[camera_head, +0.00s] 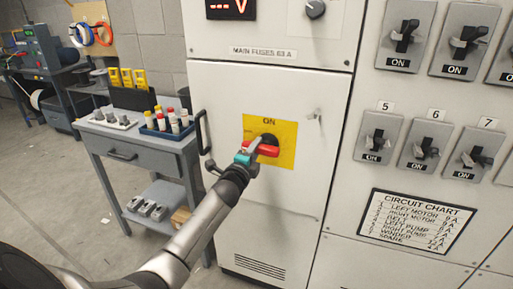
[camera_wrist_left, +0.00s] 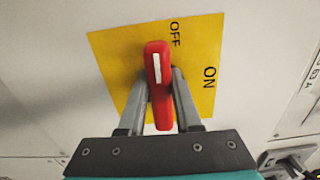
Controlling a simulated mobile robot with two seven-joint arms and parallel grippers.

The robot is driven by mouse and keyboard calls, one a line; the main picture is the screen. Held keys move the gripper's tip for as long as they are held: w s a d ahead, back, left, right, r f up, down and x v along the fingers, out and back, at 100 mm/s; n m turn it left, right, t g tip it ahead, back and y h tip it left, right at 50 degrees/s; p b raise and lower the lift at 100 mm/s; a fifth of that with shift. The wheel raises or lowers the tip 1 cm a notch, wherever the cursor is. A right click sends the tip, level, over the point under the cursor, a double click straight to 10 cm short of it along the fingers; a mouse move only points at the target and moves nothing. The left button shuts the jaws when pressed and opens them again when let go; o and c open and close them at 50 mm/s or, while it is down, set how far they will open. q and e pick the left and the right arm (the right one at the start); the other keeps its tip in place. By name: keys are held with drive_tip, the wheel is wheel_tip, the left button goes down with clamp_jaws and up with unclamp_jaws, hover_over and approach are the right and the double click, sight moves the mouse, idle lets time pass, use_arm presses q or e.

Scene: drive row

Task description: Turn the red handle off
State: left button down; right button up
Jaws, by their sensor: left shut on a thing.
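The red handle (camera_head: 265,150) is on a yellow plate (camera_head: 285,130) on the white cabinet door. ON is printed at the plate's top in the head view. The handle lies roughly level there. In the left wrist view the red handle (camera_wrist_left: 158,100) stands nearly upright, its white-striped end beside the word OFF, with ON off to the right. My left gripper (camera_head: 251,151) is shut on the handle, one finger on each side, as the left wrist view shows at the fingers (camera_wrist_left: 161,82). The gripper hides the plate's left part in the head view. My right gripper is not in view.
A black door pull (camera_head: 203,132) sticks out left of the plate. A grey workbench (camera_head: 150,150) with coloured bottles stands further left. Grey switches (camera_head: 377,137) and a circuit chart (camera_head: 415,221) are on the panel to the right. The floor at the left is largely clear.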

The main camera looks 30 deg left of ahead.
use_arm(q)
drive_tip(key=shift+f+n, duration=0.1)
drive_tip(key=shift+n, duration=0.3)
drive_tip(key=c, duration=0.6)
unclamp_jaws()
drive_tip(key=shift+s, duration=0.1)
drive_tip(key=p+v, duration=0.2)
drive_tip(key=v, duration=1.3)
drive_tip(key=shift+p, duration=0.3)
